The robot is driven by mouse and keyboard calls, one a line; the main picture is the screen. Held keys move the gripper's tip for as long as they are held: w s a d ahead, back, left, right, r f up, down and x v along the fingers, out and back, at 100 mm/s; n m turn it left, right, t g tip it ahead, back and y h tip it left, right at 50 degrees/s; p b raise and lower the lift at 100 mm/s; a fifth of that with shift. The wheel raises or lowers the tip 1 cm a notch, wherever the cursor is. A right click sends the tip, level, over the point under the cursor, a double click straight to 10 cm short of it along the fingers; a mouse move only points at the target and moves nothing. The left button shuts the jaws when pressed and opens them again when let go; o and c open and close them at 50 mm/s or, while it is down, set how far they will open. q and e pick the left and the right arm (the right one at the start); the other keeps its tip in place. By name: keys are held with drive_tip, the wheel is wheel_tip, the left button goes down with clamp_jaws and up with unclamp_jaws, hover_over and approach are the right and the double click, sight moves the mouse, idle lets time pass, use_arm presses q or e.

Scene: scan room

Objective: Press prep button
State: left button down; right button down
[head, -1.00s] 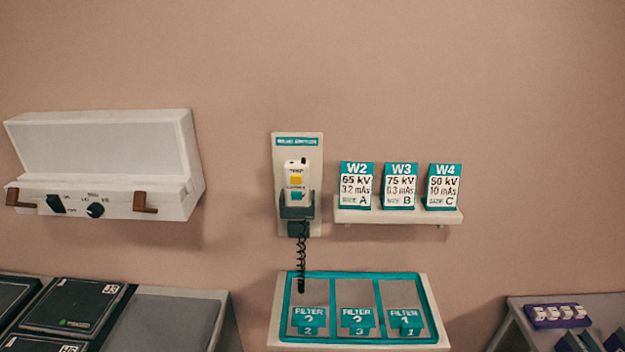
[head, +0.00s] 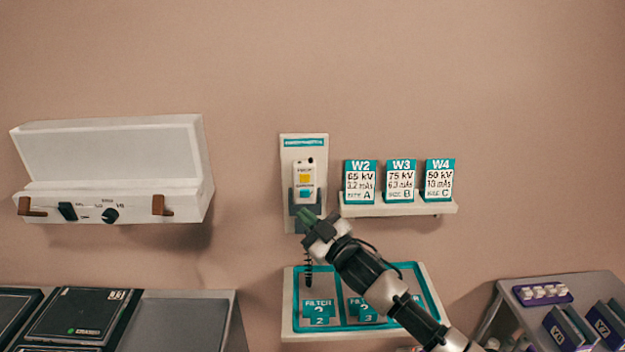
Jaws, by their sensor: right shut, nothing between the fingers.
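A white hand switch (head: 305,168) hangs in a dark holder on a pale wall plate (head: 290,148) in the middle of the head view. It has a yellow button (head: 305,179), under small lettering that seems to read PREP, and a teal button (head: 306,194) lower down. My right gripper (head: 306,216) is shut and empty, its green-tipped fingers just below the teal button, in front of the holder's lower part. I cannot tell whether it touches the holder. The gripper hides part of the coiled cord. My left gripper is not in view.
A shelf (head: 400,210) with cards W2, W3 and W4 is right of the switch. Below is a teal-edged filter tray (head: 289,300), partly behind my right arm. A white control box (head: 110,205) is at left. A rack (head: 590,285) stands at lower right.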

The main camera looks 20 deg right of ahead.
sight(305, 178)
wheel_tip(305, 178, up, 2)
drive_tip(key=shift+d+r+n+y, duration=0.1)
drive_tip(key=shift+r+n+y, duration=0.2)
drive_tip(key=shift+n, duration=0.1)
drive_tip(key=shift+f, duration=0.1)
drive_tip(key=w+d+b, duration=0.2)
drive_tip(key=w+b, duration=0.1)
drive_tip(key=w, duration=0.5)
drive_tip(key=shift+w+d, duration=0.2)
drive_tip(key=shift+d, duration=0.1)
idle(1.8)
